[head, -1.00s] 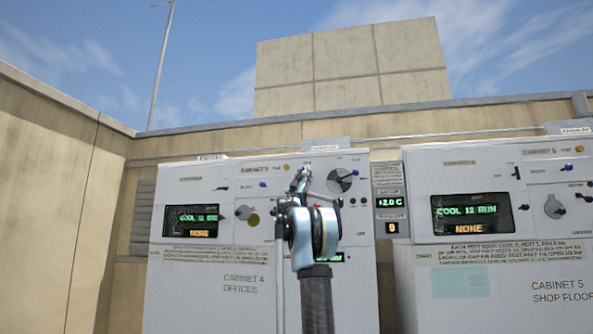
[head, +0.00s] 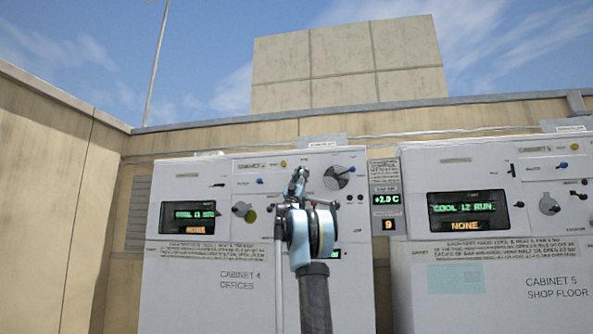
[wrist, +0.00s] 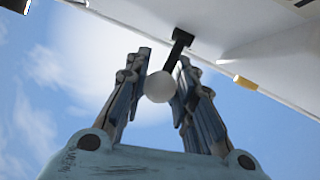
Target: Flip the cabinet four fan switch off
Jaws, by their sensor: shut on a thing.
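Cabinet 4 (head: 205,300), a light grey unit marked "CABINET 4 OFFICES", stands in the middle of the head view. My gripper (head: 298,182) is in front of its upper panel and covers part of the controls. In the wrist view my gripper (wrist: 158,85) is shut on a lever with a pale round knob (wrist: 160,87). The lever's black stem (wrist: 178,50) runs up to the pale panel. The lever's label is not readable, and in the head view my arm hides it. Cabinet 4's left display (head: 188,217) is lit green and orange.
Cabinet 5 (head: 465,300) stands to the right, with a lit display (head: 467,210). A narrow panel (head: 384,197) showing about +2.0 C sits between the cabinets. A dial (head: 338,177) is close to the right of my gripper. A tan wall (head: 50,200) bounds the left.

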